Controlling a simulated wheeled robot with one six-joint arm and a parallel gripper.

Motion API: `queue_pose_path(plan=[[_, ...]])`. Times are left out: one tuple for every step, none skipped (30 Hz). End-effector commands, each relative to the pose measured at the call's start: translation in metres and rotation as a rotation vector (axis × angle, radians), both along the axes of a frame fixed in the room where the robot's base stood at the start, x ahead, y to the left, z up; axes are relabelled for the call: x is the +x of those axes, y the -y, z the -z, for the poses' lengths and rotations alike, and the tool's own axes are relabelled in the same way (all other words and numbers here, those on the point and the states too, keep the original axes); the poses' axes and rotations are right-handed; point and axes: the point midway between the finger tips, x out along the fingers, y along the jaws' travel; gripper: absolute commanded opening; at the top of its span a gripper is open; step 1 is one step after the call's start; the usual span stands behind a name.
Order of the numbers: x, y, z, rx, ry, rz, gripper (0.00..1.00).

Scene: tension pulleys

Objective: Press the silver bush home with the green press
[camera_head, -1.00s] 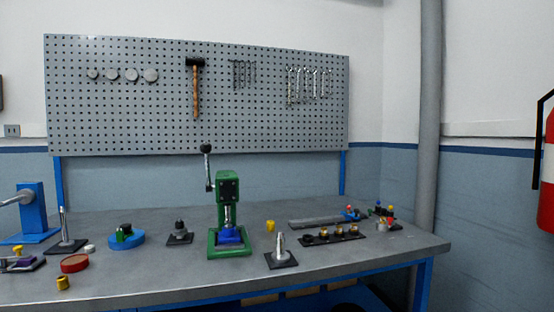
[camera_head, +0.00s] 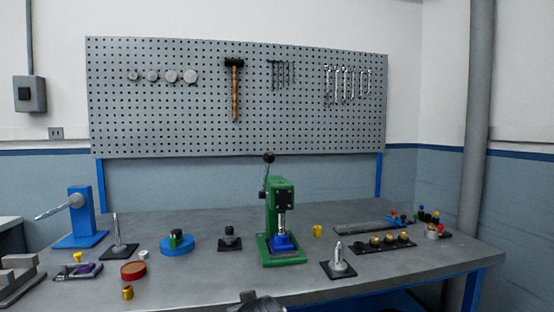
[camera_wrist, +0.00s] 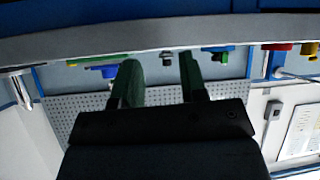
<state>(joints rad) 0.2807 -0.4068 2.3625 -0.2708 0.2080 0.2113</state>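The green press (camera_head: 281,222) stands on the bench in the middle of the head view. Its black-knobbed lever (camera_head: 268,158) points up. A blue block (camera_head: 284,242) sits on its base under the silver ram (camera_head: 282,215). I cannot tell which small part is the silver bush; a small pale ring (camera_head: 143,254) lies near the red dish, and a silver stepped post (camera_head: 338,256) stands on a black plate right of the press. In the wrist view my gripper (camera_wrist: 163,75) is open, with nothing visible between its fingers. Part of my arm shows at the bottom of the head view, away from the press.
The red dish (camera_head: 133,270), brass bush (camera_head: 127,292), blue round fixture (camera_head: 177,243) and blue-based tool (camera_head: 80,218) are at the left. A black rack (camera_head: 384,244) with brass parts is at the right. The front middle of the bench is fairly clear.

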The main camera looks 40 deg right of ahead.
Motion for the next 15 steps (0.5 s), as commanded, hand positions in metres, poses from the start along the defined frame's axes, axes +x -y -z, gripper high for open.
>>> queue_pose_path(plan=[[0.011, 0.025, -0.04, -0.038, 0.118, 0.033, 0.39], [0.016, 0.037, -0.059, -0.059, 0.191, 0.041, 0.39], [0.021, 0.052, -0.084, -0.093, 0.283, 0.052, 0.39], [0.024, 0.063, -0.102, -0.12, 0.35, 0.058, 0.39], [0.026, 0.072, -0.119, -0.144, 0.412, 0.059, 0.39], [0.026, 0.082, -0.141, -0.174, 0.489, 0.054, 0.39], [0.026, 0.089, -0.155, -0.194, 0.541, 0.047, 0.39], [0.026, 0.095, -0.169, -0.213, 0.59, 0.039, 0.39], [0.024, 0.102, -0.186, -0.238, 0.65, 0.025, 0.39], [0.023, 0.105, -0.197, -0.255, 0.688, 0.012, 0.39], [0.021, 0.109, -0.207, -0.269, 0.724, 0.001, 0.39], [0.019, 0.112, -0.219, -0.288, 0.766, -0.014, 0.39], [0.017, 0.114, -0.226, -0.3, 0.792, -0.026, 0.39], [0.016, 0.116, -0.232, -0.309, 0.817, -0.037, 0.39], [0.014, 0.117, -0.24, -0.322, 0.844, -0.051, 0.39]])
